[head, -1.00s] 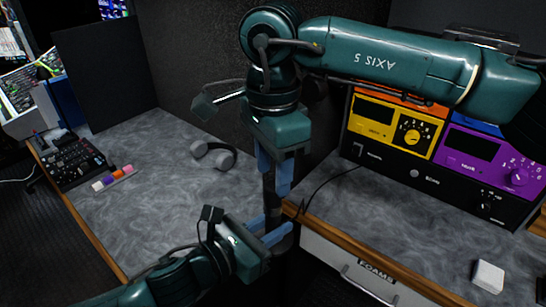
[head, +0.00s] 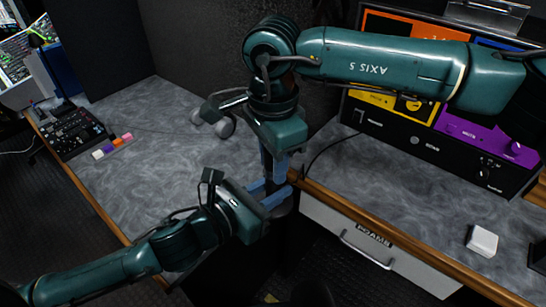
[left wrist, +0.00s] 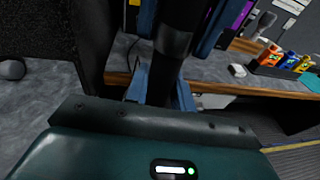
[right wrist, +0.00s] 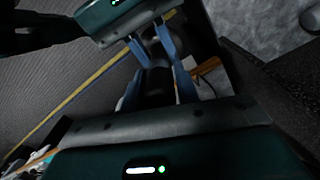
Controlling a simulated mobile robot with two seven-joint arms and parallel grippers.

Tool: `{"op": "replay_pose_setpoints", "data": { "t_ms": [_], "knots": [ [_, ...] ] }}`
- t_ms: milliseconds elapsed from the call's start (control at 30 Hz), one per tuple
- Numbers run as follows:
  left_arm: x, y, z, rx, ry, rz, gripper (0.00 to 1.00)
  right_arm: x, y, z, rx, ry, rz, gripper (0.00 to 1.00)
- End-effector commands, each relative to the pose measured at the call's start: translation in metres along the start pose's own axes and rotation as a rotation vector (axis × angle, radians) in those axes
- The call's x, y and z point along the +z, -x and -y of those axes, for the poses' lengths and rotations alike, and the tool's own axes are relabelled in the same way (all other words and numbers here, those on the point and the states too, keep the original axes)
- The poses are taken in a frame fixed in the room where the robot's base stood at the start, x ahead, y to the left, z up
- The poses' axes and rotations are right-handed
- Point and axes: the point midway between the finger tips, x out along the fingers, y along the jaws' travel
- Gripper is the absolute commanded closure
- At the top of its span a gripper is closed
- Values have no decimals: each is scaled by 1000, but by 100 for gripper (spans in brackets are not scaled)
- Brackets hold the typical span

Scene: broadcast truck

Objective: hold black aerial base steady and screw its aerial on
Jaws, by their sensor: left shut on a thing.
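My left gripper (head: 270,194) is shut on the black aerial base (head: 284,206), just off the desk's front edge. My right gripper (head: 274,166) points down from directly above, its blue fingers close over the left ones. The black aerial (left wrist: 184,25) stands between the right fingers in the left wrist view, in line above the base. In the right wrist view the dark shaft (right wrist: 157,88) lies between my right fingers, with the left gripper (right wrist: 152,45) beyond. I cannot tell whether the right fingers touch it. The joint between aerial and base is hidden.
Coloured rack units (head: 430,120) stand at the back right. A white block (head: 482,241) lies at right, and a drawer (head: 350,235) is below.

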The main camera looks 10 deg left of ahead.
Motion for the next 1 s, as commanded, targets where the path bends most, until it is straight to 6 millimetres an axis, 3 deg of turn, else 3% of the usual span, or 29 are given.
{"op": "replay_pose_setpoints", "data": {
  "t_ms": [367,567,600,867,1000],
  "knots": [
    [2,0,0,-1,-1,4,100,0,0,0,0,0,0,100],
    [2,0,0,-2,-1,4,100,0,0,0,-1,-5,0,100],
    [2,0,0,-2,-1,4,100,0,0,0,-1,-5,0,69],
    [2,0,0,-1,-1,4,100,0,0,0,0,-5,0,48],
    [2,0,0,-1,-1,4,100,0,0,0,0,-5,0,47]
  ]
}}
